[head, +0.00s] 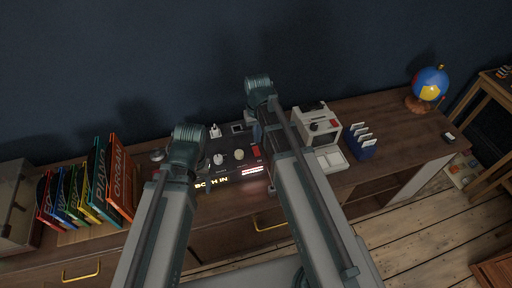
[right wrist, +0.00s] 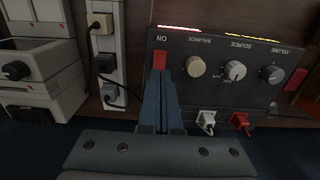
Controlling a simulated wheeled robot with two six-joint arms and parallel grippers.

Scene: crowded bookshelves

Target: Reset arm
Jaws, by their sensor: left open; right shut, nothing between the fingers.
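My two arms rise from the bottom of the head view, the left arm (head: 165,215) and the right arm (head: 305,205) both bent at the elbow. My right gripper (right wrist: 164,74) is shut and empty in the right wrist view. Its fingertips are at the red ON switch (right wrist: 159,58) of a dark control panel (right wrist: 203,75); I cannot tell whether they touch it. The panel also shows between my arms in the head view (head: 228,168), with several knobs on it.
Several colourful books (head: 122,175) stand at the left of the wooden desk (head: 395,125). A beige machine (head: 318,128) and a blue holder (head: 362,148) stand right of the panel. A globe (head: 430,84) is at the far right. White and red plugs (right wrist: 207,121) and a power strip (right wrist: 104,70) flank the gripper.

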